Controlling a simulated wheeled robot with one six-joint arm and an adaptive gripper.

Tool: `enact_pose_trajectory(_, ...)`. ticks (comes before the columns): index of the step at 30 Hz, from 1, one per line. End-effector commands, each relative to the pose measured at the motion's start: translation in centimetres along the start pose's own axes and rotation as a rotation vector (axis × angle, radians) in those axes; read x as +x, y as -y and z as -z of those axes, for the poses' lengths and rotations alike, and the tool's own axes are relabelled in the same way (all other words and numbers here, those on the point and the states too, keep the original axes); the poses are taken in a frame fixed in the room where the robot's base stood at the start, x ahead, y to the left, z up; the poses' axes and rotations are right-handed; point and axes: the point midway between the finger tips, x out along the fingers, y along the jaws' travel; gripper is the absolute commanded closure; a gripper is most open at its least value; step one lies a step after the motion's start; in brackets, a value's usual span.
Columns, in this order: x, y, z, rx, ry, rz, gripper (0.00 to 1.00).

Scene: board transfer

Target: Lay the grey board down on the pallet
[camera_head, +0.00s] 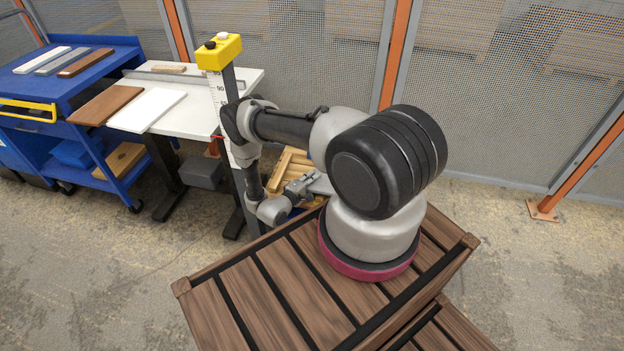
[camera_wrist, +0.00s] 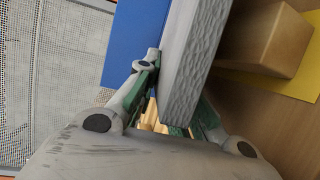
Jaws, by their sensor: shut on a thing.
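My gripper (camera_head: 299,188) is shut on a grey board (camera_head: 321,184), low in front of the yellow-topped post. In the wrist view my gripper (camera_wrist: 172,95) has its fingers on either side of the board (camera_wrist: 190,70), which is seen edge-on and hides much of the far finger. The pallet (camera_head: 289,163) of light wooden slats is beside and behind the gripper, partly hidden by my arm. I cannot tell whether the board touches it.
A white table (camera_head: 196,118) holds a brown board (camera_head: 104,104) and a white board (camera_head: 146,110). A blue cart (camera_head: 112,52) with several boards stands at left. A yellow-topped post (camera_head: 219,52) rises close to my arm. Mesh fencing (camera_head: 470,100) closes the back.

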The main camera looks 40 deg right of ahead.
Motion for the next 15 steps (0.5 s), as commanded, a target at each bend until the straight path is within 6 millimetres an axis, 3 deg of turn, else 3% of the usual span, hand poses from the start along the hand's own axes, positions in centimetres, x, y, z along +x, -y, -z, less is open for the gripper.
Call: enact_pose_trajectory(15, -0.04, 0.81, 0.0, 0.03, 0.001, -0.086, 1.0)
